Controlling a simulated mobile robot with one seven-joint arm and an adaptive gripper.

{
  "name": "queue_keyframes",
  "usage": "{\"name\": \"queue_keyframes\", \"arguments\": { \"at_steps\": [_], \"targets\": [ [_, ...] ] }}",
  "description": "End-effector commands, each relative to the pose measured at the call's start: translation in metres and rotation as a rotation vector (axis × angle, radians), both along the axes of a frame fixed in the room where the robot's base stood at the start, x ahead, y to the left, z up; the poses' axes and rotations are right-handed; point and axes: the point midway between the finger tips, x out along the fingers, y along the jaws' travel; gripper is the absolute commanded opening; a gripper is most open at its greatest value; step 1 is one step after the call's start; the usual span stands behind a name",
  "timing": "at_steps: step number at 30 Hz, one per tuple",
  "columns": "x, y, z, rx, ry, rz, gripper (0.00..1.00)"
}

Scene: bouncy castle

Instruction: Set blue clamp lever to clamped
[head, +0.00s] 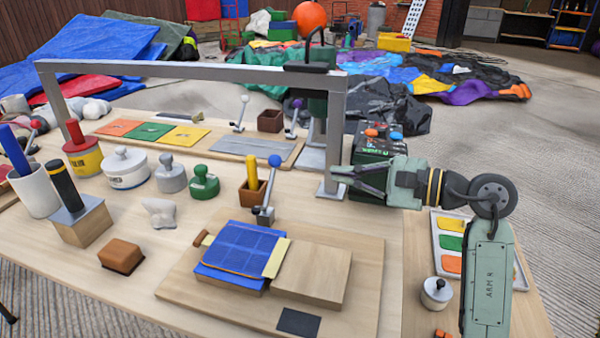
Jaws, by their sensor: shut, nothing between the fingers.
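The blue clamp lever (269,185) is a grey metal lever with a blue ball on top. It stands raised, leaning slightly right, on a small metal base at the back edge of a wooden board (190,284). A blue cloth piece (242,248) with a pale yellow strip lies on a block in front of it. My gripper (334,176) is shut and empty, to the right of the lever and apart from it. Its fingers point left, by the right post of the metal frame. In this view they overlap the post; whether they touch it cannot be told.
A grey metal frame (200,73) spans the table. A white-ball lever (241,115) and a purple-ball lever (294,119) stand behind. A yellow cylinder in a wooden holder (245,196) stands close left of the blue lever. A dark control box (375,141) is behind my gripper.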

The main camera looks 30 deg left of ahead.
Motion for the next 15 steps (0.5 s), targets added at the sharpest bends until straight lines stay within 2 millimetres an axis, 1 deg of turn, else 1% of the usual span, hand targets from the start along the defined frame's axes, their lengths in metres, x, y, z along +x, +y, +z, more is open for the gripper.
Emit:
{"name": "queue_keyframes", "arguments": {
  "at_steps": [5, 8, 11, 15],
  "targets": [
    [0.000, 0.000, 0.001, 0.001, 0.000, 0.001, 0.00],
    [-0.001, 0.004, 0.001, 0.001, 0.001, 0.001, 0.00],
    [-0.002, 0.015, 0.000, 0.001, 0.003, 0.004, 0.00],
    [-0.004, 0.040, -0.003, 0.000, 0.003, 0.005, 0.00]
  ]
}}
